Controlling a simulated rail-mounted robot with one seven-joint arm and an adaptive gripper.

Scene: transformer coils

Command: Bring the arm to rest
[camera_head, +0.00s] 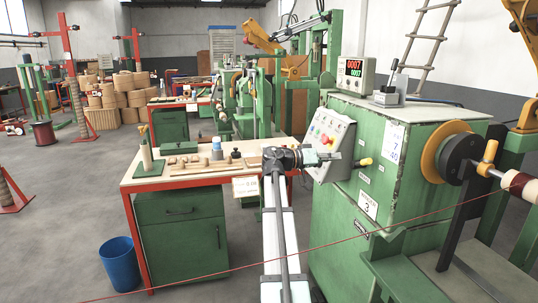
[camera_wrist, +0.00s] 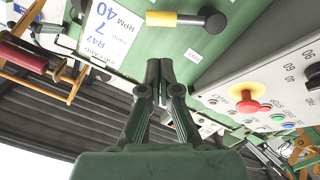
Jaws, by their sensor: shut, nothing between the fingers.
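My gripper (camera_head: 335,157) is in the middle of the head view, at the end of my arm, in front of the sloped control panel (camera_head: 326,140) of the green winding machine (camera_head: 350,215). In the wrist view, the two dark green fingers of my gripper (camera_wrist: 159,68) are shut together with nothing between them. Behind the fingertips the wrist view shows the machine's green wall, a yellow-sleeved handle (camera_wrist: 177,18) and the panel with its red button (camera_wrist: 246,106). I cannot tell the exact gap between fingertips and machine.
A workbench (camera_head: 143,180) with small wooden parts and bottles stands left of my arm. A blue bin (camera_head: 119,263) stands on the floor beside it. A thin red wire (camera_head: 385,229) crosses the foreground. Open floor lies at left.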

